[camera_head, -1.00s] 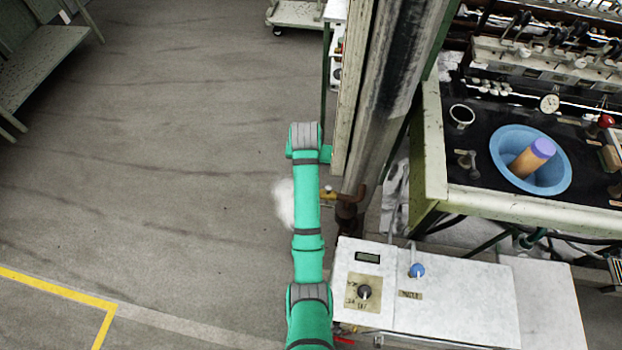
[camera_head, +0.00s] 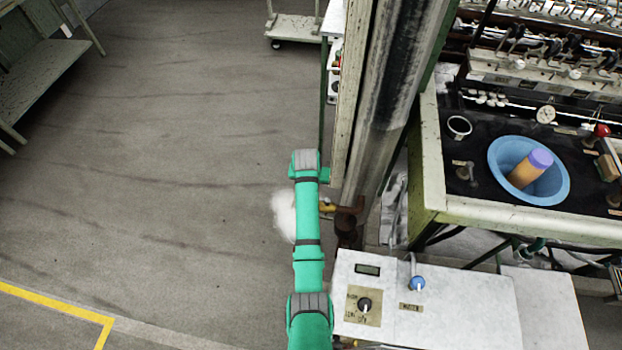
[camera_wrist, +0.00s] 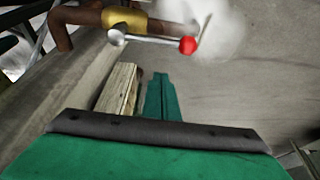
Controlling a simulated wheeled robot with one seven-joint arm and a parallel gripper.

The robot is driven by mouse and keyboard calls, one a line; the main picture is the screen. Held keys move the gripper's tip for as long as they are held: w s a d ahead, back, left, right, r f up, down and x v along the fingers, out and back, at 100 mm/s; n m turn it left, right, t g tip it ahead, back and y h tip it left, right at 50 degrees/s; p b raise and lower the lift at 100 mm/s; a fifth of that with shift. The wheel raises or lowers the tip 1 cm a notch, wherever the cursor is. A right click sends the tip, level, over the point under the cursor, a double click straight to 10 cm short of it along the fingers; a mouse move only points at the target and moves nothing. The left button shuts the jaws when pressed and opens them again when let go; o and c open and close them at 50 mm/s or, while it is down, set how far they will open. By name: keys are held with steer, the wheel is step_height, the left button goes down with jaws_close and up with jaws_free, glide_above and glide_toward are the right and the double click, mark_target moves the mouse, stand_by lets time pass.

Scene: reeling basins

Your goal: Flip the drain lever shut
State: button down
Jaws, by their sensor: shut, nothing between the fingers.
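The drain lever (camera_wrist: 150,39) is a thin metal rod with a red ball knob (camera_wrist: 188,45) at its right end in the wrist view. It runs roughly level from a brass valve (camera_wrist: 125,20) on a rusty pipe (camera_wrist: 88,17). The valve also shows in the head view (camera_head: 328,208), beside my green arm, which hides the lever there. White vapour (camera_wrist: 215,28) hangs around the knob. My gripper (camera_wrist: 161,78) shows as narrow green fingers, shut and empty, below the lever in the picture and apart from it. I cannot make the fingers out in the head view.
A wooden post (camera_wrist: 118,88) stands just left of my fingers. A thick metal column (camera_head: 395,90) and a white control box (camera_head: 450,300) stand right of my arm. A bench (camera_head: 530,228) with a blue basin (camera_head: 556,190) is further right.

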steer(key=shift+s+a+f, duration=0.15)
steer(key=shift+s+a, duration=0.05)
steer(key=shift+s, duration=0.75)
steer(key=shift+s+a+f, duration=0.15)
steer(key=shift+s+a, duration=0.05)
steer(key=shift+s, duration=0.75)
